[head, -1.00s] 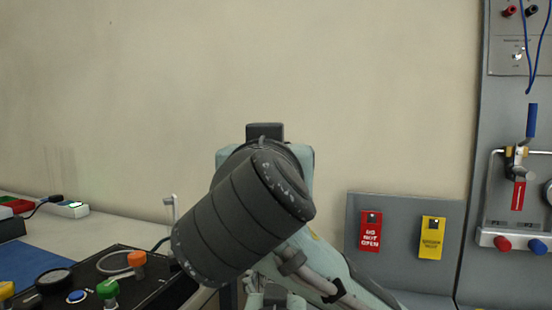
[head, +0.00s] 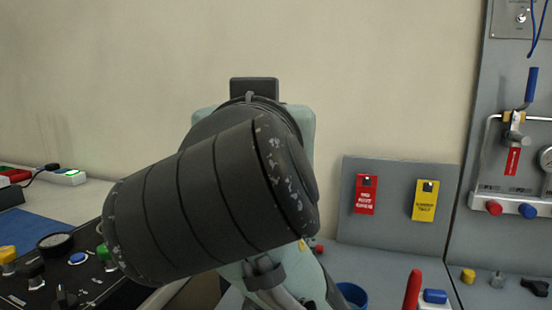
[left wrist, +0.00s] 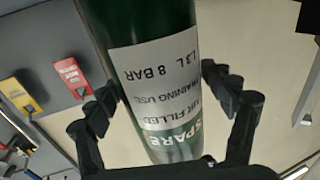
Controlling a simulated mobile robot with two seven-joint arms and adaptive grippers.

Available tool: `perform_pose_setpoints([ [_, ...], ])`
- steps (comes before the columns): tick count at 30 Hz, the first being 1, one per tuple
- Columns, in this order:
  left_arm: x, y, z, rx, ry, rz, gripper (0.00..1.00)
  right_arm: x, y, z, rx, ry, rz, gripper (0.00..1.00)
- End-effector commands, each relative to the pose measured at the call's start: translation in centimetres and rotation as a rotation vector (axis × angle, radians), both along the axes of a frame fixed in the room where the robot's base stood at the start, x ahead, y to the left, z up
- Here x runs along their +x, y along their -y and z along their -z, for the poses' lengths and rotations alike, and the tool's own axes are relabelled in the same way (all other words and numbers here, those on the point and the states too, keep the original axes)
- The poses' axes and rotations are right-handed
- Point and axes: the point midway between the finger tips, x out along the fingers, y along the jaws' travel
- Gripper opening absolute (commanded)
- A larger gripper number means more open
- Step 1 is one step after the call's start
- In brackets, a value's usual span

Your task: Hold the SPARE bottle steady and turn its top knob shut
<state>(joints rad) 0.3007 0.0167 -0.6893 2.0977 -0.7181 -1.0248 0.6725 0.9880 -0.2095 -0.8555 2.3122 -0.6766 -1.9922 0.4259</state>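The SPARE bottle (left wrist: 155,50) is dark green with a pale printed label; it fills the middle of the left wrist view, and its lettering appears upside down there. My left gripper (left wrist: 162,84) has one dark finger on each side of the bottle, at the label, and looks closed on it. Any gap at the right-hand finger is too small to judge. The bottle's top knob is not visible. In the head view my own large dark arm link blocks the middle, and neither the bottle nor either gripper can be made out. My right gripper is in no view.
A black control box (head: 85,288) with coloured knobs stands at the lower left. A red tag (head: 365,194) and a yellow tag (head: 425,200) hang on a low grey panel. A blue cup (head: 352,294) and a red handle (head: 412,290) are at the lower right, before a valve board (head: 480,130).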

Motion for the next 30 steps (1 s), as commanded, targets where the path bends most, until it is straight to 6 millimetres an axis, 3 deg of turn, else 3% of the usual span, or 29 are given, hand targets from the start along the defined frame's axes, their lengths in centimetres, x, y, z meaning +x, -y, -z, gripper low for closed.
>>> perform_pose_setpoints([
  [10, 0.0, 0.0, 0.0, 0.001, 0.0, 0.0, 0.91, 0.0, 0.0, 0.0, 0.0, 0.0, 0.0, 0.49],
  [14, -0.9, 0.0, 0.1, 0.0, -0.001, 0.001, 0.91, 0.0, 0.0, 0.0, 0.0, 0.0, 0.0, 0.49],
  [24, -7.7, -0.4, 0.1, -0.003, -0.004, 0.001, 0.91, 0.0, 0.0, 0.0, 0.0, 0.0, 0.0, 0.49],
  [30, -10.9, -0.5, 0.1, 0.0, -0.002, 0.0, 0.91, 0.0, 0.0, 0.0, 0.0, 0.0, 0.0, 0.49],
])
